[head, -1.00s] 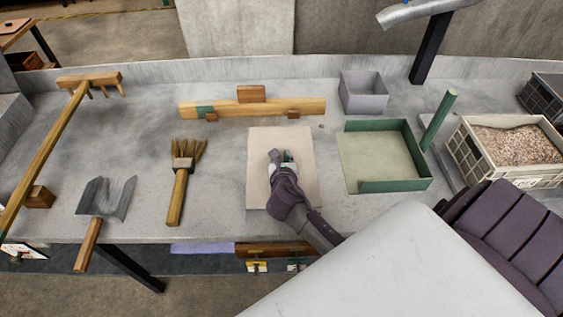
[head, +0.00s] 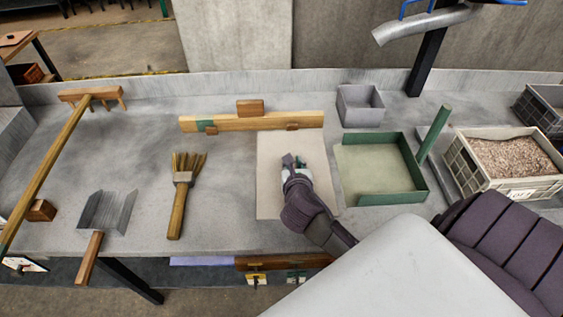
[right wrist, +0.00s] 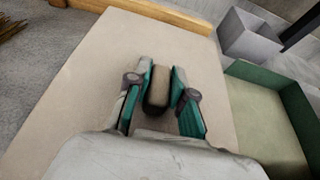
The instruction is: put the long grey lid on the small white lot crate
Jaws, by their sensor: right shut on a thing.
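A long flat pale board, greyish-beige, matches the lid (head: 272,198); its bare face also shows in the right wrist view (right wrist: 95,75). My right gripper (head: 291,161) is over its middle, shut on the lid's brown block handle (right wrist: 158,90). The lid's right edge comes close to the green tray; I cannot tell its exact height above the bench. An off-white slatted crate (head: 474,175) at the far right, filled with grain and bearing a label, best matches the white lot crate. Its top is open. My left gripper is not in view.
A wooden beam (head: 260,122) lies behind the lid. A brush (head: 179,205) and scoop (head: 107,211) lie left.

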